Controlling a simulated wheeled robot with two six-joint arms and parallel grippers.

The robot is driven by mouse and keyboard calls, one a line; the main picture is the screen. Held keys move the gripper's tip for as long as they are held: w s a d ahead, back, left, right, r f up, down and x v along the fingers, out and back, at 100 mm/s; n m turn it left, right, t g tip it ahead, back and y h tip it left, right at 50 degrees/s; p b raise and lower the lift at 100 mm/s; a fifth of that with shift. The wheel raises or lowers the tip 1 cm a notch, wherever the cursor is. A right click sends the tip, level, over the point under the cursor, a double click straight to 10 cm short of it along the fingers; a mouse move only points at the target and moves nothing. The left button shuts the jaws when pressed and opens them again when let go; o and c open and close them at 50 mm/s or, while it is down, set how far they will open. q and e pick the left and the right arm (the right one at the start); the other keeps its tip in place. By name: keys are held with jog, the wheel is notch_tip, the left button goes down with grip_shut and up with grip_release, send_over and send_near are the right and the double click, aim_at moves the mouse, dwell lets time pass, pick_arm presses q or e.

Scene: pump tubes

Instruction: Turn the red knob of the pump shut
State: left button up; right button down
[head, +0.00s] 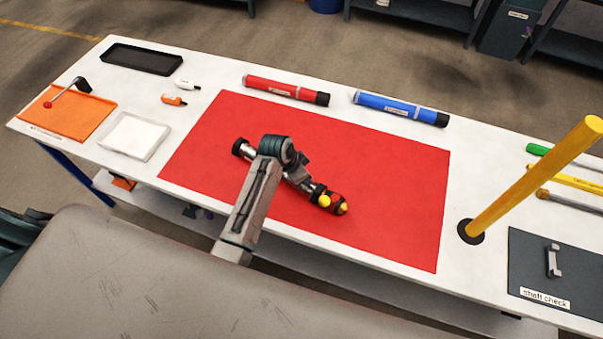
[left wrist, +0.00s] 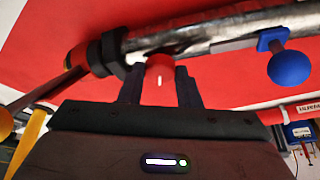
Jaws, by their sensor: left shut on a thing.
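The pump is a silver tube with black fittings. In the head view (head: 247,152) it lies across the red mat, with yellow and red parts at its right end. Its metal barrel (left wrist: 210,30) crosses the top of the left wrist view, with a black collar and a blue ball knob (left wrist: 290,68). The red knob (left wrist: 160,66) sits between the two dark fingers of my left gripper (left wrist: 159,80), which is shut on it. In the head view my left gripper (head: 299,173) is over the pump's middle and hides that part and the red knob. My right gripper is out of view.
The red mat (head: 400,170) covers the middle of the white table. A red tube (head: 285,88) and a blue tube (head: 400,107) lie behind it. A yellow post (head: 530,182) stands at the right. Trays and small bottles are at the left.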

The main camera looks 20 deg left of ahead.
pick_arm(q)
jog(key=n, duration=0.2)
jog(key=n+y, duration=0.1)
jog(key=n+t, duration=0.1)
jog(key=n, duration=0.1)
jog(key=shift+s+d+n+y, duration=0.1)
jog(key=shift+d+n+y, duration=0.2)
jog(key=shift+y, duration=0.1)
jog(key=shift+d+n+y, duration=0.1)
jog(key=shift+n+y, duration=0.8)
jog(key=shift+n, duration=1.3)
jog(key=o, duration=1)
